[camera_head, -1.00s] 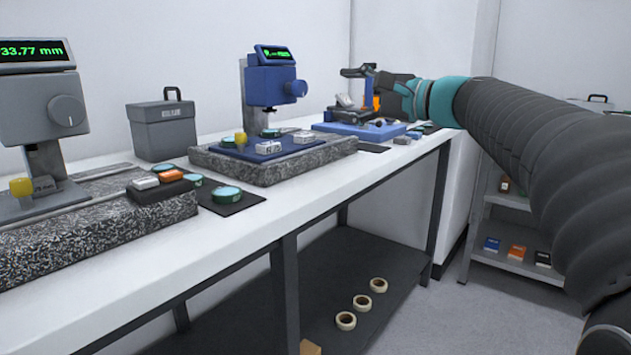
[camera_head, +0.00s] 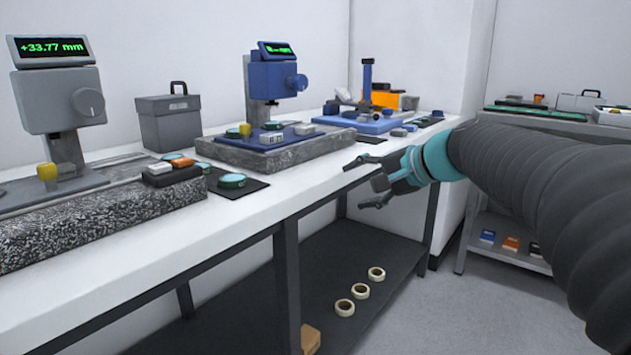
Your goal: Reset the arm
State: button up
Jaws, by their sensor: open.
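My gripper (camera_head: 360,182) is open and empty, with its dark fingers spread and pointing left. It is in front of the long white bench (camera_head: 305,190), near its front edge, at the end of my dark arm with the teal wrist ring. I see nothing between the fingers. How far it is from the bench edge is hard to tell.
On the bench stand a grey gauge (camera_head: 60,100) reading +33.77 mm, a blue gauge (camera_head: 272,82) on a granite slab, a grey case (camera_head: 168,122) and a blue-based stand (camera_head: 367,122). Tape rolls (camera_head: 360,291) lie on the lower shelf. A second bench (camera_head: 535,121) stands at right.

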jog(key=s+d+f+n+g+h, duration=0.1)
jog(key=s+d+f+n+h, duration=0.1)
jog(key=s+f, duration=0.4)
jog(key=s+d+f+n+g+h+p, duration=0.1)
jog(key=s+d+f+n+h, duration=0.1)
jog(key=s+f, duration=0.5)
jog(key=s+d+f+n+h, duration=0.3)
jog(key=s+f, duration=0.3)
jog(key=s, duration=0.9)
jog(key=shift+s+f+n+g+h, duration=0.2)
jog(key=shift+s+n+g+h, duration=0.3)
jog(key=shift+h, duration=0.4)
